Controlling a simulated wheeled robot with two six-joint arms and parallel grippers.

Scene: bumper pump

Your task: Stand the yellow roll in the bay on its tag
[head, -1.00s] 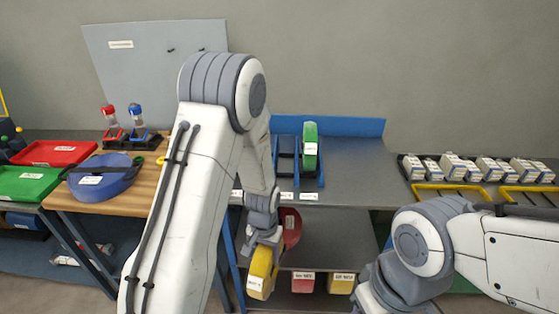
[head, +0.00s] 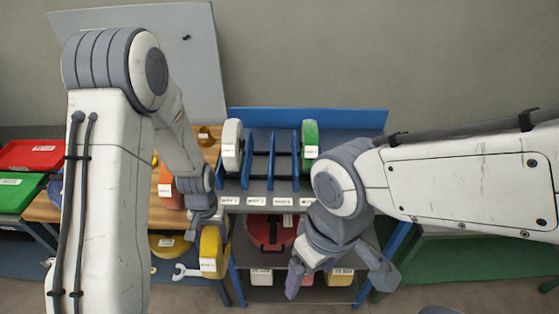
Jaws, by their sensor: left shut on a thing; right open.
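The yellow roll (head: 209,252) has a white label and hangs upright from my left gripper (head: 206,222), which is shut on it. It is in front of the shelf unit's left side, below the upper shelf's edge. The blue divider rack (head: 271,157) stands on the upper shelf. A white roll (head: 231,146) stands in its leftmost bay and a green roll (head: 309,138) towards its right end. The bays between them look empty. Small white tags (head: 256,201) line the shelf's front edge; their print is unreadable. My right gripper (head: 338,275) is open and empty before the lower shelves.
A red round case (head: 268,231) lies on the shelf below, with labelled bins (head: 340,277) lower down. A wooden table (head: 150,215) stands at left with red (head: 30,156) and green (head: 18,190) trays beyond. My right forearm covers the right side.

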